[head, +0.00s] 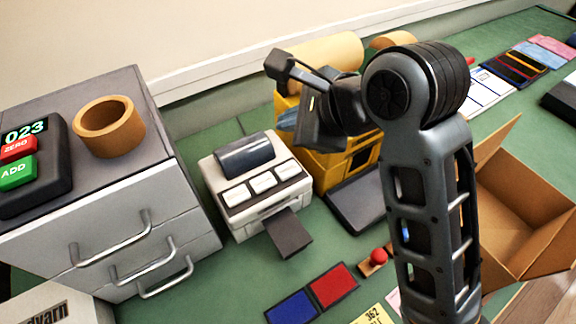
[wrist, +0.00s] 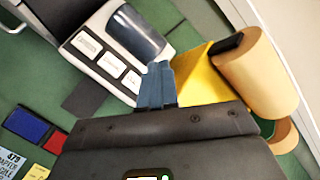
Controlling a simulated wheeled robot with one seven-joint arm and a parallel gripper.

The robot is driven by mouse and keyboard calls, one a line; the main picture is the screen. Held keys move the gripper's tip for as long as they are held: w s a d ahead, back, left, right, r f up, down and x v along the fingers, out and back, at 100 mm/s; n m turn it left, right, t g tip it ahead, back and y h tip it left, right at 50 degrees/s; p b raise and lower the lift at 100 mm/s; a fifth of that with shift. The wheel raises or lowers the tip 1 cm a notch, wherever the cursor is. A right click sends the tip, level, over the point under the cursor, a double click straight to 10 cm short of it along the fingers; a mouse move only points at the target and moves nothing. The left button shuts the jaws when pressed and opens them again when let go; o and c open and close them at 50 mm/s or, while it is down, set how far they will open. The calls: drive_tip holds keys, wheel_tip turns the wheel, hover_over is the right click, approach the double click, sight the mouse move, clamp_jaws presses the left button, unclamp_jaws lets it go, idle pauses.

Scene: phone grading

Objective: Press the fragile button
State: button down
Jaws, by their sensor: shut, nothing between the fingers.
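A white label printer (head: 230,215) stands on the green table, with three white buttons in a row on a dark panel. The buttons are the left one (head: 236,197), the middle one (head: 262,182) and the right one (head: 287,170); their print is too small to read, so I cannot tell which says fragile. The printer also shows in the wrist view, with its left (wrist: 86,43), middle (wrist: 111,64) and right button (wrist: 133,82). My gripper (wrist: 159,68) is shut and empty, its blue fingertips beside the right button in that view. In the head view it appears above the printer's right side.
A grey drawer cabinet (head: 150,205) with a tape roll (head: 109,127) stands left. A yellow machine (head: 335,165) with a tan roll (head: 325,58) stands right of the printer. A red-and-blue pad (head: 312,300), small red knob (head: 378,256) and open cardboard box (head: 515,210) lie nearer.

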drive_tip(key=b, duration=0.2)
hover_over(291, 172)
wheel_tip(291, 172, down, 5)
drive_tip(key=shift+f, duration=0.1)
drive_tip(key=shift+f+b, duration=0.7)
drive_tip(key=shift+b, duration=0.45)
drive_tip(key=shift+f, duration=1.05)
drive_tip(key=shift+f+p, duration=0.2)
drive_tip(key=shift+p, duration=0.2)
drive_tip(key=shift+f, duration=0.2)
drive_tip(key=shift+f, duration=0.45)
idle(0.8)
drive_tip(key=shift+r, duration=0.1)
drive_tip(key=shift+r+p, duration=0.8)
drive_tip(key=shift+p, duration=0.75)
